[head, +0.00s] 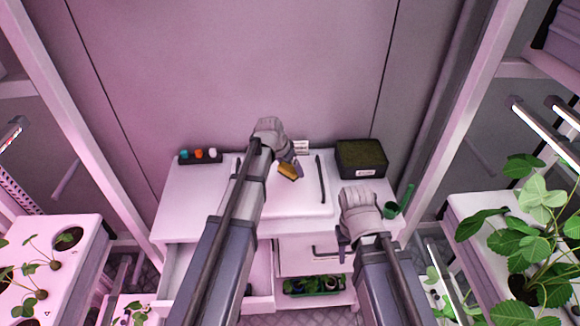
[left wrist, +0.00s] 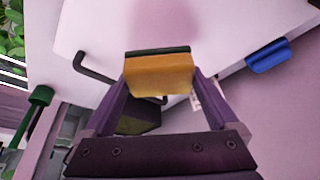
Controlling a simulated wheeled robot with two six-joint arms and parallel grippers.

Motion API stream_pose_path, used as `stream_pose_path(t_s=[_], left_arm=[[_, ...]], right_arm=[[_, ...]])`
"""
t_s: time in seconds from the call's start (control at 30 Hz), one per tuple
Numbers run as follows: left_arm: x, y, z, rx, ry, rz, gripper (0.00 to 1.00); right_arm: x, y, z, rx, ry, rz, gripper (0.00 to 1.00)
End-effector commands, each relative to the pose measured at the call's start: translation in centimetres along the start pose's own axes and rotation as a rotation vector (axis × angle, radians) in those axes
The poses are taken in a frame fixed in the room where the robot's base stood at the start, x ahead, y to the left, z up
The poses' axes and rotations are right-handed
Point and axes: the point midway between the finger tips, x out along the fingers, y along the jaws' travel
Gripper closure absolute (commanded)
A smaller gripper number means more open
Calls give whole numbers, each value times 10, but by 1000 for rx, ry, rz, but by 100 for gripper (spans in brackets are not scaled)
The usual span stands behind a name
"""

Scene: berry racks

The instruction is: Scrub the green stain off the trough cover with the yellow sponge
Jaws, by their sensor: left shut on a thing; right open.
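My left gripper (head: 290,168) is shut on the yellow sponge (head: 288,173), above the white trough cover (head: 300,208) on the bench. In the left wrist view the sponge (left wrist: 160,76) sits between both fingers, with a dark green scrub layer on its far side, facing the white surface. I cannot tell whether it touches the cover. No green stain shows; part of the cover is hidden behind my left arm and the sponge. A soft dark patch, perhaps a shadow, lies beyond the sponge in the left wrist view. My right gripper (head: 348,240) is open and empty at the bench's front right.
A black bar handle (head: 320,178) is on the cover's right part. A tray of small coloured caps (head: 199,156) is back left. An open drawer (head: 180,265) juts out below.

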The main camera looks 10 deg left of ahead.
Motion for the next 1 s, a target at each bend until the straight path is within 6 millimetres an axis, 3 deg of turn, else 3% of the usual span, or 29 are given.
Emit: stream_pose_path(t_s=[0.27, 0.6, 1.0], left_arm=[[-2, 0, -1, 0, 0, 0, 52], [-28, 0, -12, 0, 0, 0, 52], [-27, 0, -11, 0, 0, 0, 52]], right_arm=[[-3, 0, 0, 0, 0, 0, 54], [-30, 3, 2, 0, 0, 0, 54], [-29, 3, 2, 0, 0, 0, 54]])
